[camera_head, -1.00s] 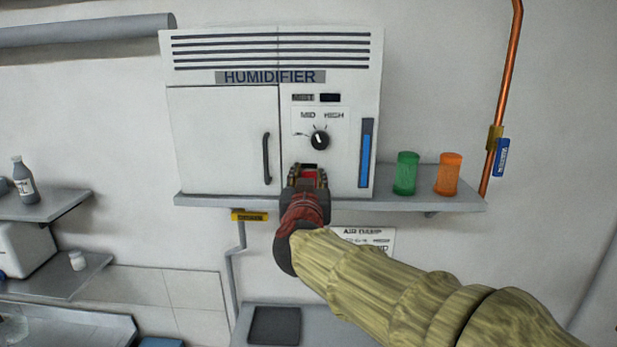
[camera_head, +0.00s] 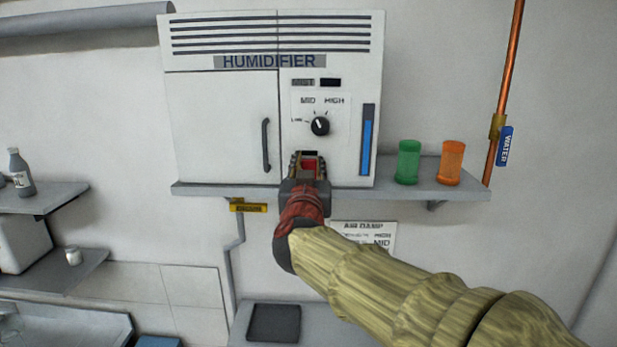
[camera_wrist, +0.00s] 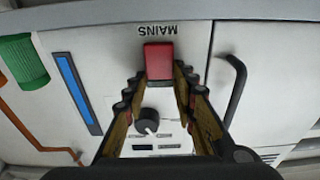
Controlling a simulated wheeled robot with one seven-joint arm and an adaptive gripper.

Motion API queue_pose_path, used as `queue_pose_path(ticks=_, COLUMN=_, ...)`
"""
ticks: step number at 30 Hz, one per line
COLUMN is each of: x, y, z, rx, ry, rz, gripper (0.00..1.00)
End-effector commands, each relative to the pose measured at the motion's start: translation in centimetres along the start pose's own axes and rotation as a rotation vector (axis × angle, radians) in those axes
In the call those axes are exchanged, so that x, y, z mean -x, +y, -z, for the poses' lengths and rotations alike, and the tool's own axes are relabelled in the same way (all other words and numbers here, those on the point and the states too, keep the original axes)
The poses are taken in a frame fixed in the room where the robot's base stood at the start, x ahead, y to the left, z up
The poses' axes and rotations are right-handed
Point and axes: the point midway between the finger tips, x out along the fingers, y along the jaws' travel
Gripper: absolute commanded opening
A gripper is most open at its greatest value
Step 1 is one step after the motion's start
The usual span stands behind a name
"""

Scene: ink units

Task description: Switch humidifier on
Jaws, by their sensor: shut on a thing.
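The humidifier (camera_head: 225,125) is a white cabinet on a wall shelf, with a dark dial (camera_head: 320,126) marked LOW, MID and HIGH; the dial also shows in the wrist view (camera_wrist: 147,121). A red MAINS switch (camera_wrist: 159,62) sits on its front, upside down in the wrist view. In the head view its red face (camera_head: 309,167) is partly hidden by my gripper (camera_head: 309,158), below the dial. My gripper (camera_wrist: 158,80) is shut on the red switch, one finger on each side. I cannot tell the switch's on or off position.
A door handle (camera_head: 266,145) is left of my gripper, and a blue level gauge (camera_head: 366,147) is right. Green (camera_head: 408,162) and orange (camera_head: 451,163) containers stand on the shelf (camera_head: 225,190) at right. A copper pipe (camera_head: 507,75) runs up the wall.

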Motion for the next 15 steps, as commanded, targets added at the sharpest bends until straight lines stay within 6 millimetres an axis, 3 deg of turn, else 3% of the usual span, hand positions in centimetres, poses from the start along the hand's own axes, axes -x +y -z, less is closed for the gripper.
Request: queue_pose_path(ticks=15, x=0.36, y=-0.01, z=-1.05, rx=0.0, ry=0.156, rz=0.0, gripper=0.02)
